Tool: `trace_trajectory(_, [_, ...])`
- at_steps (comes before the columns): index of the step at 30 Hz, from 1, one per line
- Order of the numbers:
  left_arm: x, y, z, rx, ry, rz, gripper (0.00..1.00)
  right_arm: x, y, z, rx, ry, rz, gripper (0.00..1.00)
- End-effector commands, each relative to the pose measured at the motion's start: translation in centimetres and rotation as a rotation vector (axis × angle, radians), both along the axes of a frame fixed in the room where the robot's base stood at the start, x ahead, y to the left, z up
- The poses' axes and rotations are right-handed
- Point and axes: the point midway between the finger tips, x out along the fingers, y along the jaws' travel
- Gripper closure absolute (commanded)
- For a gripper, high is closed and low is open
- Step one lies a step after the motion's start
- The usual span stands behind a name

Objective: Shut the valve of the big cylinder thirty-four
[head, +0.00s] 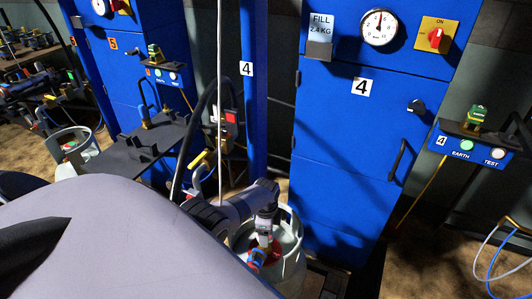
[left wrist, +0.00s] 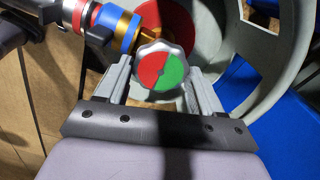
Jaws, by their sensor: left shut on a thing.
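The valve handwheel (left wrist: 163,70) is a scalloped grey knob with a half red, half green top in the left wrist view. My left gripper (left wrist: 157,77) is shut on it, one finger on each side. The big cylinder (head: 291,262) is pale grey-green with a red top inside its collar and stands before the scale marked 4 in the head view. Its collar (left wrist: 235,92) also shows in the left wrist view. A brass, blue and red connector (left wrist: 104,22) joins the valve from the left. The cylinder's number is not visible. My right gripper is not in view.
The blue cabinet marked 4 (head: 345,150) stands behind the cylinder, with a dial (head: 380,27) and a red switch (head: 435,38). A box with EARTH and TEST labels (head: 468,150) is at right. Another cylinder (head: 75,148) stands at left. A dark shelf (head: 150,142) lies between.

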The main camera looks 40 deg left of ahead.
Motion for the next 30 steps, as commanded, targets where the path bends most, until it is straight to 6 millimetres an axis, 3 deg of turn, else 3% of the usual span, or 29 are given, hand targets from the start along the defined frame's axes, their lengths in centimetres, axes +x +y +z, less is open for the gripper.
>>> trace_trajectory(13, [0.1,0.0,0.1,-0.001,-0.002,-0.009,0.64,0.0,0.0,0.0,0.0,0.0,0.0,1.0])
trace_trajectory(14, [0.1,0.0,0.1,-0.001,-0.002,-0.009,0.27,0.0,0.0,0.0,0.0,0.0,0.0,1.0])
trace_trajectory(15, [0.1,0.0,0.1,-0.001,-0.002,-0.009,0.14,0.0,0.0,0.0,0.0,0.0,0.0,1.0])
trace_trajectory(16, [0.1,0.0,0.1,-0.001,-0.002,-0.009,0.08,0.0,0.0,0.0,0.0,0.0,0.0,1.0])
trace_trajectory(25, [0.0,0.0,0.1,0.0,-0.001,-0.009,0.08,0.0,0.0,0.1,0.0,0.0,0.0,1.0])
trace_trajectory(30, [0.1,0.0,1.6,0.0,-0.002,-0.009,0.08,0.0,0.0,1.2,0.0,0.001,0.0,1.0])
